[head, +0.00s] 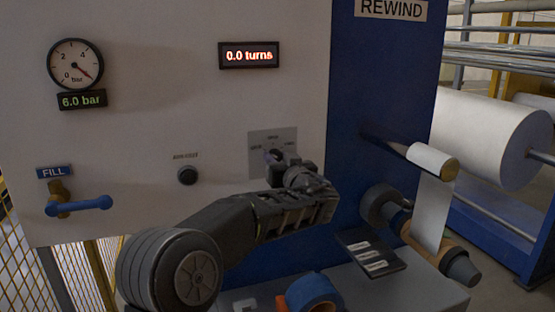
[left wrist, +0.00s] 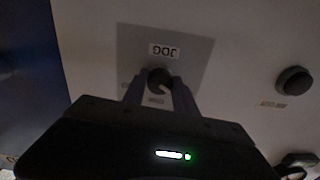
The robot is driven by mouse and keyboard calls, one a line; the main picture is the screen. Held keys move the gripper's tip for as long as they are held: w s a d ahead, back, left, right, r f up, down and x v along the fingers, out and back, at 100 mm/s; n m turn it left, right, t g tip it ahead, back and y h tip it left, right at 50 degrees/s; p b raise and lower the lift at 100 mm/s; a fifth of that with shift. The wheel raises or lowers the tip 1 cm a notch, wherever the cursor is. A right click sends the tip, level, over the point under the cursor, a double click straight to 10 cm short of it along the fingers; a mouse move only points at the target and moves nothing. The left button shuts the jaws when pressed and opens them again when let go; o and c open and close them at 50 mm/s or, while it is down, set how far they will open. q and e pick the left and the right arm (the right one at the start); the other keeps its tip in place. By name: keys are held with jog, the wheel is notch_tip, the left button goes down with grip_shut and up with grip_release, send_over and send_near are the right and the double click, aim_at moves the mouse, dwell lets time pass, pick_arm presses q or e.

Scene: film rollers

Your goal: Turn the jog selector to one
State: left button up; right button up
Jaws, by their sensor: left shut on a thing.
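The jog selector is a dark round knob with a pale pointer mark on a grey plate. In the head view the plate (head: 262,139) is on the white panel, and my left gripper (head: 277,158) covers most of the knob. In the left wrist view the selector knob (left wrist: 159,79) sits between the two fingers of my left gripper (left wrist: 160,92), which is shut on it. A JOG label shows upside down on the plate (left wrist: 194,52). The smaller position labels are partly hidden by the fingers and too blurred to read. My right gripper is not in view.
A black knob (head: 188,175) is left of the plate. A blue-handled FILL valve (head: 80,205), a gauge (head: 75,64) and a "0.0 turns" display (head: 249,55) are on the panel. Rollers with white film (head: 431,208) stand at right. A blue tape roll (head: 314,292) lies below.

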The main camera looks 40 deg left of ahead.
pick_arm(q)
grip_shut()
jog(key=shift+f+m+b, duration=0.15)
jog(key=shift+m+b, duration=0.25)
jog(key=shift+b, duration=0.55)
jog(key=m+b, duration=0.4)
jog(key=b, duration=0.1)
jog(key=shift+f+b, duration=0.1)
jog(key=shift+b, duration=0.2)
jog(key=m+b, duration=0.1)
jog(key=m, duration=0.2)
jog(key=shift+b, duration=0.35)
jog(key=shift+r+m+b, duration=0.15)
jog(key=shift+m+b, duration=0.15)
jog(key=shift+m, duration=0.7)
jog(key=shift+r+m+b, duration=0.1)
jog(key=shift+m+b, duration=0.15)
jog(key=shift+m, duration=0.75)
